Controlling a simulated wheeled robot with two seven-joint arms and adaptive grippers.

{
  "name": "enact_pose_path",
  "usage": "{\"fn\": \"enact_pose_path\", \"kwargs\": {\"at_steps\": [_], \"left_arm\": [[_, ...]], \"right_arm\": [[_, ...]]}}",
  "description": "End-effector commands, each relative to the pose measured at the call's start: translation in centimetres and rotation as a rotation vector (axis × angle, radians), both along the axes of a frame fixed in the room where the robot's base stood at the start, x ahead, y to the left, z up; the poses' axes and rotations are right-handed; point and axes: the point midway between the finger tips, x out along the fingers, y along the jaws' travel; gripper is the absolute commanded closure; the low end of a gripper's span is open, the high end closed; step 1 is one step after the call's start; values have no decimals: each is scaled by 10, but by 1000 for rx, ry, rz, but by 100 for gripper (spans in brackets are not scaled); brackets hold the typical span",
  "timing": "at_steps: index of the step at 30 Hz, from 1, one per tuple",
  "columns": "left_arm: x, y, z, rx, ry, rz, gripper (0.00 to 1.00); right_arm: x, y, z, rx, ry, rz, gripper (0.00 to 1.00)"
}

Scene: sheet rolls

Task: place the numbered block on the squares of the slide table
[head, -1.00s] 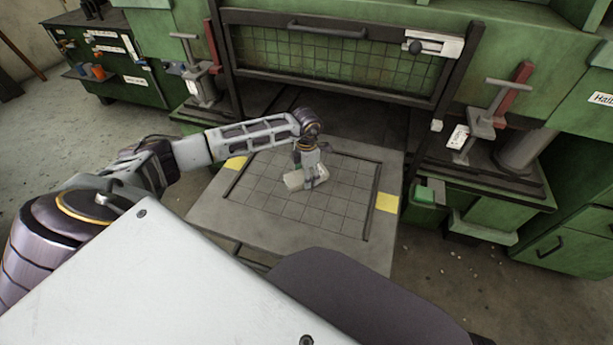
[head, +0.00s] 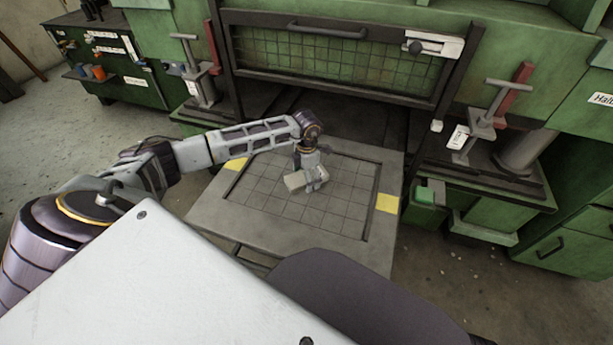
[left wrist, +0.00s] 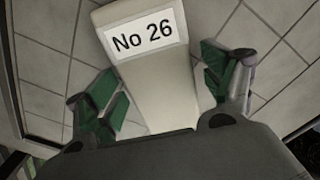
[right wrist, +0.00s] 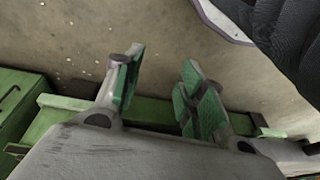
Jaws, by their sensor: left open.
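A pale block (head: 297,180) lies on the gridded squares of the slide table (head: 230,222). In the left wrist view the block (left wrist: 160,85) carries a white label reading "No 26". My left gripper (head: 313,182) points down over the block's right part in the head view. In the left wrist view the green-padded fingers of my left gripper (left wrist: 165,92) stand on both sides of the block, with a gap at each side. My right gripper (right wrist: 158,85) is open and empty above the floor in the right wrist view; it is not seen in the head view.
Yellow patches (head: 387,203) mark the table's sides. A green machine with a mesh guard (head: 340,55) stands behind the table, with clamp posts (head: 487,120) at its sides. A small green box (head: 430,193) sits right of the table. The front and right squares are bare.

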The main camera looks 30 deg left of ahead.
Motion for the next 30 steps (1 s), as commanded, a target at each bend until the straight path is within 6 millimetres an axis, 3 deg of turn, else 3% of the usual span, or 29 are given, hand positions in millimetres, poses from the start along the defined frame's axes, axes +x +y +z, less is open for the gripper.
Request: {"fn": "enact_pose_path", "kwargs": {"at_steps": [11,30], "left_arm": [[1,0,17,0,-2,-1,18],[0,0,106,0,-1,-1,18]], "right_arm": [[-2,-1,-6,-6,13,0,60],[-3,-7,-31,-31,57,-5,60]]}}
